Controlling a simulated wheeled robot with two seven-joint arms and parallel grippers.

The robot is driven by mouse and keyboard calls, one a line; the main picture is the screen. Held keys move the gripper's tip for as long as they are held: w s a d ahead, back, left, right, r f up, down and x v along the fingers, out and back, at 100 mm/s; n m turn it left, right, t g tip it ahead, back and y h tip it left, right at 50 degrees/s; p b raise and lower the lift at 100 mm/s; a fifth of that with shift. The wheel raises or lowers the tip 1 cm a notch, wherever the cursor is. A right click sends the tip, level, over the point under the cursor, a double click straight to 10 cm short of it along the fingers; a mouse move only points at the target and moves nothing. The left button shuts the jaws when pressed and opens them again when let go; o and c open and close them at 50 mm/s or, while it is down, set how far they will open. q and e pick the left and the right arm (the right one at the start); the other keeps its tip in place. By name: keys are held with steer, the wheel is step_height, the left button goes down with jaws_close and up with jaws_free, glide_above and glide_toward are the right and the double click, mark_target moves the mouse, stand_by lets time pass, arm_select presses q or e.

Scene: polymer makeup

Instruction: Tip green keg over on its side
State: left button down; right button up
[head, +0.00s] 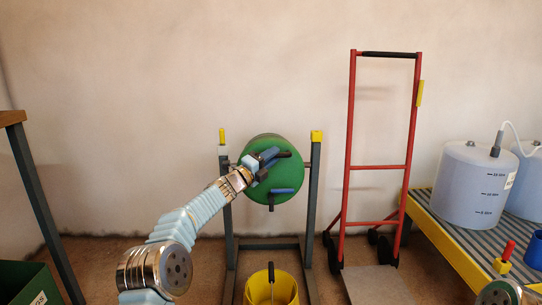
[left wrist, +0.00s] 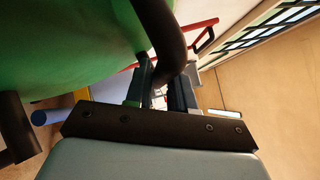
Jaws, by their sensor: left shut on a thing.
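The green keg (head: 283,186) hangs between two grey posts of a stand, with its round end turned toward me. A dark handle and a blue-gripped fitting (head: 282,191) are on that end. My left gripper (head: 269,163) is at the upper middle of this end. In the left wrist view my left gripper (left wrist: 160,88) is shut on a dark curved handle (left wrist: 166,40), beside the green keg (left wrist: 65,45). The fingers hide part of the handle. My right gripper is out of view.
A yellow bucket (head: 270,287) stands under the keg. A slatted, yellow-edged platform (head: 445,244) holds whitish containers (head: 474,185) at the right. A table frame (head: 38,196) and a green bin (head: 28,285) are at the left.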

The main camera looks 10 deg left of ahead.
arm_select(q)
steer(key=shift+w+f+y, duration=0.1)
steer(key=shift+f+y, duration=0.2)
steer(key=shift+f, duration=0.45)
steer(key=c, duration=1.1)
jaws_free()
steer(key=shift+w+a+f, duration=0.1)
steer(key=shift+r, duration=0.35)
steer(key=b+v, duration=0.2)
steer(key=v, duration=1.2)
steer(key=shift+f, duration=0.15)
